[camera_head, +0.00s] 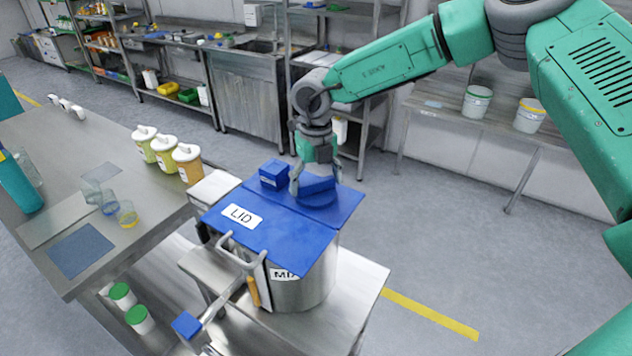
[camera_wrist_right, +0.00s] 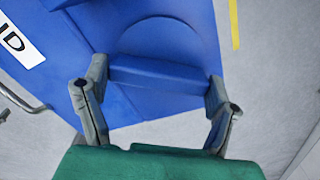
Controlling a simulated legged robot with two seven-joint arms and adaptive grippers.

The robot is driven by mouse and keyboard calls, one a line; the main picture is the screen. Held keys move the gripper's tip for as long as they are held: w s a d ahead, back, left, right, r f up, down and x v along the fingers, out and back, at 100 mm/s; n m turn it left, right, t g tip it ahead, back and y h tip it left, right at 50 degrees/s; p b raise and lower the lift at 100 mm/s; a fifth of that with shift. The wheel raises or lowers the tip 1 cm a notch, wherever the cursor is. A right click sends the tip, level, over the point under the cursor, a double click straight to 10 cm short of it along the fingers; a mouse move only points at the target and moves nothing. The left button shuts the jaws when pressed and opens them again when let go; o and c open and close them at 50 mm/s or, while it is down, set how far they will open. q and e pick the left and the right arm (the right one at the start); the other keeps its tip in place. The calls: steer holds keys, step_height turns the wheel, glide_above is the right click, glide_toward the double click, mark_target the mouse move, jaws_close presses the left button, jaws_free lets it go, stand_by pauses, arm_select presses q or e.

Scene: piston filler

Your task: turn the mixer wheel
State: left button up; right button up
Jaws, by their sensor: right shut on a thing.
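The mixer is a steel pot (camera_head: 308,290) with a blue lid (camera_head: 290,240) labelled LID. On the lid's far right part sits a round blue wheel (camera_head: 321,202) with a raised straight grip bar. My right gripper (camera_head: 315,187) comes down from above and is shut on this bar. In the right wrist view the bar (camera_wrist_right: 158,74) lies between the two fingertips (camera_wrist_right: 158,88), and the round disc of the wheel (camera_wrist_right: 160,38) shows behind it. The left gripper is not in view.
A small blue box (camera_head: 273,174) stands on the lid beside my right gripper. A bent metal handle (camera_head: 238,251) is at the lid's front. A steel table (camera_head: 150,245) with several tubs is on the left. The floor to the right is clear.

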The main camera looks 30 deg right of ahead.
steer(key=shift+w+r, duration=0.15)
steer(key=shift+w, duration=0.1)
steer(key=o, duration=1)
steer(key=shift+o, duration=0.8)
steer(key=shift+d+f, duration=0.1)
steer(key=shift+f, duration=0.1)
step_height(320, 180, up, 12)
steer(key=shift+w, duration=0.15)
steer(key=shift+f, duration=0.1)
